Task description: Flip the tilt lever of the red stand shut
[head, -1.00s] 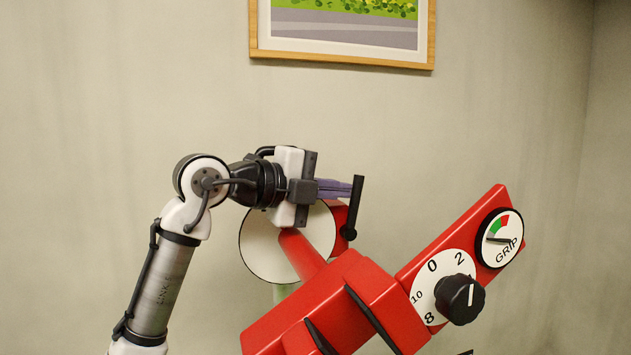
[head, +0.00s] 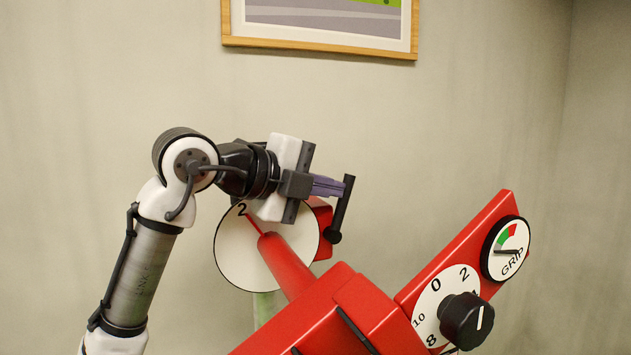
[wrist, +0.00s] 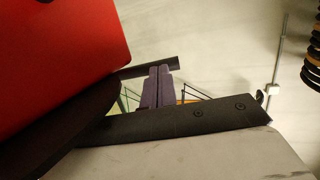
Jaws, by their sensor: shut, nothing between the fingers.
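The red stand (head: 345,300) fills the lower middle of the head view, tilted up to the right. Its black tilt lever (head: 341,210) stands nearly upright behind the body, with a round knob at its lower end. My gripper (head: 344,186) has its purple fingers shut and empty. Their tips overlap the upper part of the lever from the left; I cannot tell whether they touch it. In the wrist view the shut fingers (wrist: 158,86) end at a dark bar (wrist: 150,68), which looks like the lever. The lever's mount is partly hidden.
A white round dial (head: 235,255) with a red pointer sits below my gripper. A numbered dial with a black knob (head: 467,320) and a GRIP gauge (head: 505,250) are on the stand's right arm. A framed picture (head: 320,45) hangs on the wall. Space above my gripper is clear.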

